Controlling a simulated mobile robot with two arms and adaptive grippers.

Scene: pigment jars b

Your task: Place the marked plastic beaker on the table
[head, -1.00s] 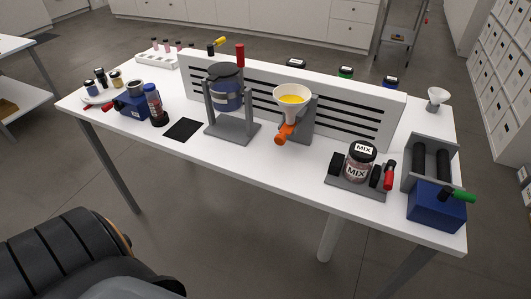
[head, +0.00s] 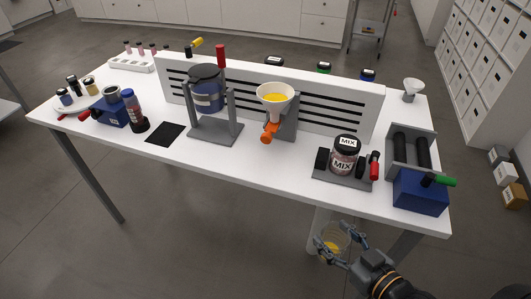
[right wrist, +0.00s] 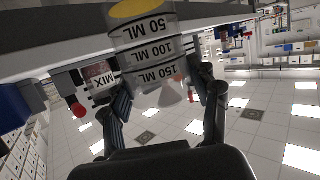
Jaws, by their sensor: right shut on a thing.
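The marked beaker (head: 336,237) is clear, with some yellow content at its bottom. In the right wrist view the beaker (right wrist: 148,50) fills the upper middle, its 50, 100 and 150 ML bands upside down in that picture. My right gripper (head: 338,244) is shut on the beaker, one finger on each side, and holds it in front of the table's front edge, off the tabletop. The white table (head: 260,172) spans the head view. My left gripper is not in view.
Near the front edge stand the MIX jar (head: 344,158) on its grey base and the blue roller machine (head: 420,192). A funnel with yellow content (head: 275,98) and a blue pot in a stand (head: 207,95) are further left. Bare tabletop lies between the funnel stand and the MIX jar.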

